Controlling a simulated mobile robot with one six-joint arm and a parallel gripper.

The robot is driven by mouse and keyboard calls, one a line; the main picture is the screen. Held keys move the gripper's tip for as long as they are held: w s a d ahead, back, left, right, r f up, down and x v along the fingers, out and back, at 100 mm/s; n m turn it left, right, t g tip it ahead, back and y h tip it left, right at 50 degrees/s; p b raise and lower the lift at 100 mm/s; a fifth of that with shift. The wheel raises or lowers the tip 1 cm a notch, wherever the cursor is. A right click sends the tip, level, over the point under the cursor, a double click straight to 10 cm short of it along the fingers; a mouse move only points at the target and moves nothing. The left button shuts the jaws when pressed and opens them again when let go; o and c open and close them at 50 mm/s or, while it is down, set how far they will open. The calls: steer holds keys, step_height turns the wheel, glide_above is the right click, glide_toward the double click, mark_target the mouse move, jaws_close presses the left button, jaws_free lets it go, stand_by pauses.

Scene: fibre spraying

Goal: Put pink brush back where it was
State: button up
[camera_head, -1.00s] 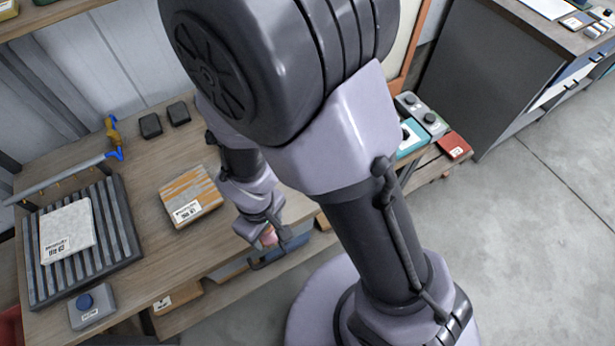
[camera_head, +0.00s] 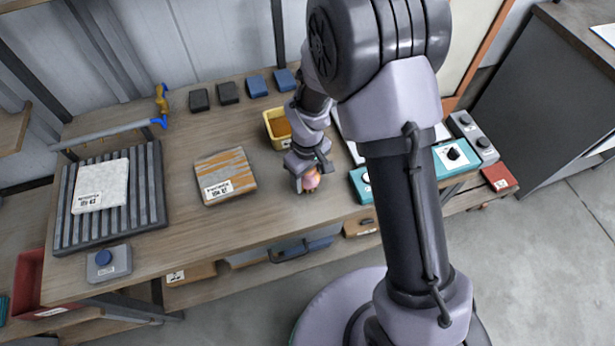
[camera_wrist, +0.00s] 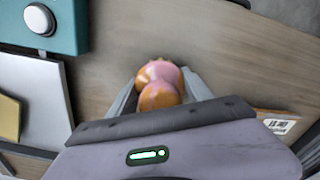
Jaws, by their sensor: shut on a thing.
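The pink brush (camera_head: 311,181) is held in my gripper (camera_head: 308,183), over the wooden bench near its middle. In the wrist view the brush (camera_wrist: 162,82) shows as a rounded pink and orange piece between the two fingers. My gripper is shut on it. I cannot tell whether the brush touches the bench top. Part of the brush is hidden by the fingers and wrist. Just behind the gripper stands a yellow bin (camera_head: 270,117), partly covered by my arm.
An orange-streaked labelled board (camera_head: 225,176) lies left of the gripper. Farther left are a slatted rack (camera_head: 150,205) with a white tile (camera_head: 101,185) and a blue-button box (camera_head: 109,263). Black and blue blocks (camera_head: 257,86) line the back. Teal boxes (camera_head: 455,157) stand right.

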steer(key=o, duration=1.3)
